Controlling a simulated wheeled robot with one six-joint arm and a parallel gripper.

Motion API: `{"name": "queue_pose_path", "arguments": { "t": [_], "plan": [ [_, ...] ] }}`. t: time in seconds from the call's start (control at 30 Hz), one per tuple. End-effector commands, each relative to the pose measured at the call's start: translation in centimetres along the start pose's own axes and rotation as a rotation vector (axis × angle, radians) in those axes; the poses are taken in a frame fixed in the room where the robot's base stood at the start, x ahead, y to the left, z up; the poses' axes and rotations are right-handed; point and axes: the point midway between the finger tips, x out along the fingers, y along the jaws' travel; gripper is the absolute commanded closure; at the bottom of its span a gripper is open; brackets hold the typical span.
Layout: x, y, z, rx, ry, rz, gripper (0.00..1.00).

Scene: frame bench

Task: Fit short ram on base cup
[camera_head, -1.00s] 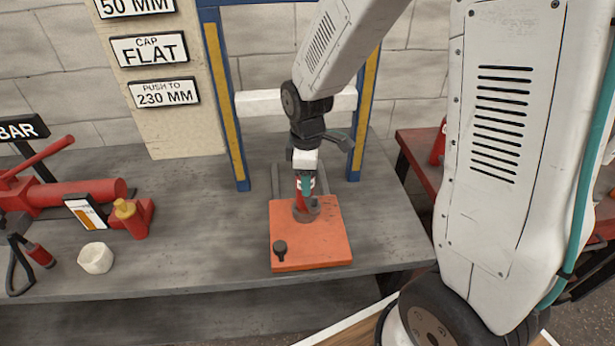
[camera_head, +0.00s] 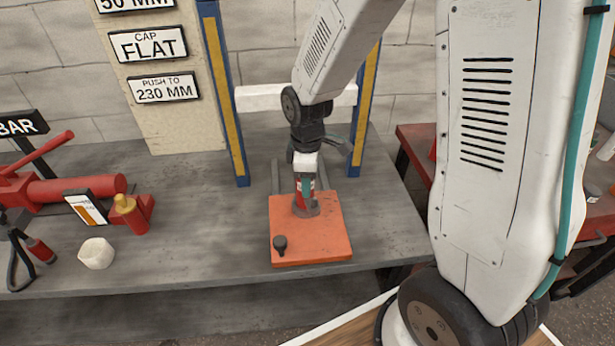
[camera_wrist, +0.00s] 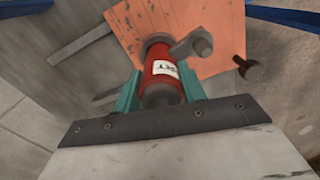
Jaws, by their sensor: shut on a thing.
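The short ram (camera_head: 306,184) is a red cylinder with a white label, part of whose lettering shows in the wrist view (camera_wrist: 160,58). My gripper (camera_head: 305,188) is shut on it, with teal fingers on both sides of its grey end in the wrist view (camera_wrist: 161,88). The ram stands about upright over the orange base plate (camera_head: 328,238). Its lower end meets the dark grey base cup (camera_head: 305,209) on that plate. I cannot tell whether it is fully seated. A grey lug (camera_wrist: 192,46) sticks out beside the ram in the wrist view.
A small dark peg (camera_head: 280,245) stands on the plate's front left. Blue and yellow frame posts (camera_head: 225,95) rise behind.

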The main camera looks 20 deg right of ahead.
Motion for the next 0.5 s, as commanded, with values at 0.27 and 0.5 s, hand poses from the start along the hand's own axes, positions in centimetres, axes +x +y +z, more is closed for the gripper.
{"name": "queue_pose_path", "arguments": {
  "t": [0.27,0.5],
  "plan": [
    [0.6,0.0,0.0,0.0,0.0,0.0,1.0],
    [1.1,0.1,0.0,0.0,0.0,0.001,1.0]
  ]
}}
